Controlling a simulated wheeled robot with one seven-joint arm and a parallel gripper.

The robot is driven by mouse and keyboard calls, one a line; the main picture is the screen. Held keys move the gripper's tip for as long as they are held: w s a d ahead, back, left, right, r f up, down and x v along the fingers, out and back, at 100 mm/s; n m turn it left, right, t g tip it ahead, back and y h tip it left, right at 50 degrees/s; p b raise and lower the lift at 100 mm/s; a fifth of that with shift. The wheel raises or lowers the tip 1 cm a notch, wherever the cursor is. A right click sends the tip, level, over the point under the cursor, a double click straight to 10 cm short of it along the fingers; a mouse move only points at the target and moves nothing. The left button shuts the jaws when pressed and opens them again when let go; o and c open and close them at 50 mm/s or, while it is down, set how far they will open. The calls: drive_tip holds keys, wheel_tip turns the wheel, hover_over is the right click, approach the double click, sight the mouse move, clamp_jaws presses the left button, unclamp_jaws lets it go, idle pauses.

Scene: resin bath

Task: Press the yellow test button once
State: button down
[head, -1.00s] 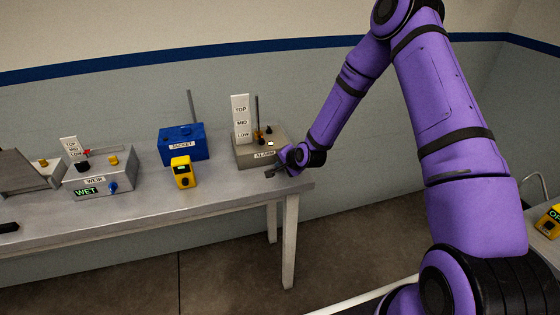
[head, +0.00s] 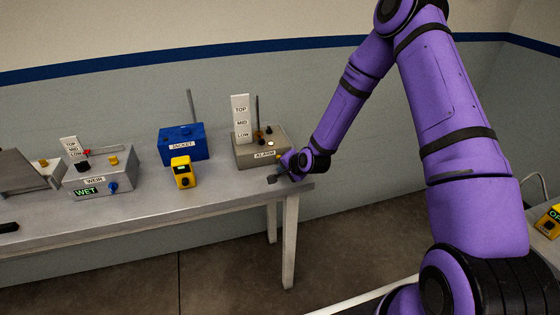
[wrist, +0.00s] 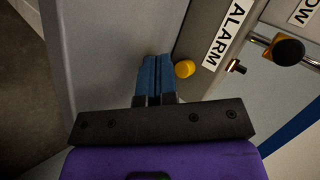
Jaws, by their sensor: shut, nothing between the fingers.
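The yellow test button (wrist: 184,68) is a small round cap on the grey ALARM box (wrist: 208,28), beside the ALARM label in the wrist view. In the head view the ALARM box (head: 247,157) stands at the right end of the bench, with a lit lamp on top. My gripper (wrist: 155,60) has blue fingertips, closed together and empty. In the wrist view the fingertips are just left of the button; I cannot tell whether they touch it. In the head view my gripper (head: 277,178) is low over the bench in front of the box's right side.
A level gauge (head: 241,118) marked TOP, MID, LOW and a thin rod rise from the ALARM box. The bench's right edge is close to my gripper.

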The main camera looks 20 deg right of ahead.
sight(287, 183)
drive_tip(key=shift+s, duration=2.05)
drive_tip(key=shift+r, duration=0.1)
drive_tip(key=shift+d+r, duration=0.15)
drive_tip(key=shift+r, duration=0.25)
drive_tip(key=s+d+r+n+g+h, duration=0.1)
drive_tip(key=s+d+r+n, duration=0.15)
drive_tip(key=r, duration=0.65)
drive_tip(key=s+d+r+n+h, duration=0.15)
drive_tip(key=s+r, duration=0.25)
drive_tip(key=r, duration=0.5)
drive_tip(key=s+d+r+n+g+h, duration=0.1)
drive_tip(key=s+r+n, duration=0.2)
drive_tip(key=r, duration=0.6)
drive_tip(key=s+r+n, duration=0.1)
drive_tip(key=s+r, duration=0.3)
drive_tip(key=s, duration=0.4)
drive_tip(key=s+d+r+n+g, duration=0.1)
drive_tip(key=s+r, duration=0.4)
drive_tip(key=s, duration=0.4)
drive_tip(key=s+d+r+n, duration=0.1)
drive_tip(key=s+r+n, duration=0.1)
drive_tip(key=s+r, duration=0.3)
drive_tip(key=s, duration=0.3)
drive_tip(key=shift+s+g, duration=0.4)
